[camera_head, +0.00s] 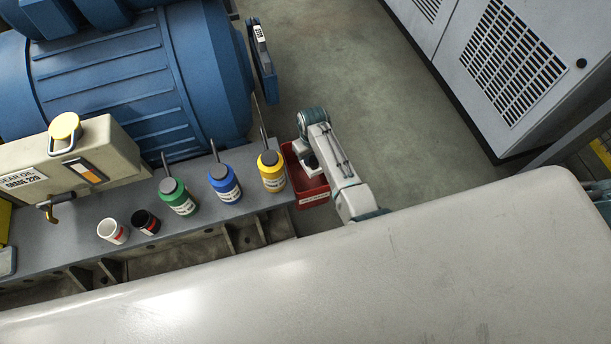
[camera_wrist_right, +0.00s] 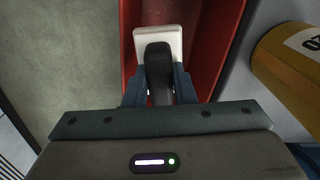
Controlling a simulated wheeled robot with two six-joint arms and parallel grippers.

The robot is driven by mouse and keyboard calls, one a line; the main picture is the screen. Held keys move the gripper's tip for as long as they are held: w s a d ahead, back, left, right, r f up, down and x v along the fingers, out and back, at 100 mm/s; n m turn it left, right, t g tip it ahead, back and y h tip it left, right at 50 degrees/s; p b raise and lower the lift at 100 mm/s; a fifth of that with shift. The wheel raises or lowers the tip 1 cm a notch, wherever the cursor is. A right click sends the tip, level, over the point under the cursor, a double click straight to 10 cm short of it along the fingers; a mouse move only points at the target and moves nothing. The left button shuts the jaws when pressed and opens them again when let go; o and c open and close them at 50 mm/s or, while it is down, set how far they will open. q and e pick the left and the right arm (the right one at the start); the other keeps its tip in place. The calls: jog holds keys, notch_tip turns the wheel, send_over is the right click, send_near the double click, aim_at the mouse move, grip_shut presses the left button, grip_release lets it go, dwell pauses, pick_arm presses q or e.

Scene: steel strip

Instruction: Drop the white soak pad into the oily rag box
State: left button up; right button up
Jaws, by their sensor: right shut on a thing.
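The white soak pad (camera_wrist_right: 159,33) shows in the right wrist view with a dark grip piece (camera_wrist_right: 159,70) on its near side. My right gripper (camera_wrist_right: 159,88) is shut on that dark piece and holds the pad over the red oily rag box (camera_wrist_right: 217,45). Red walls show on both sides of the pad. In the head view the red box (camera_head: 313,198) sits at the right end of the grey bench, and my right gripper (camera_head: 309,163) is over it. My arm hides part of the box and the pad there. My left gripper is not in view.
Yellow (camera_head: 271,172), blue (camera_head: 225,184) and green (camera_head: 178,197) bottles stand on the bench left of the box. A white cup (camera_head: 112,231) and a black cup (camera_head: 146,222) stand farther left. Open floor (camera_head: 330,60) lies behind the box.

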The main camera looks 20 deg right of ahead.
jog(key=o, duration=1)
jog(key=shift+o, duration=0.2)
jog(key=shift+r, duration=0.1)
notch_tip(320, 180, up, 11)
jog(key=shift+b, duration=0.45)
jog(key=shift+f, duration=0.2)
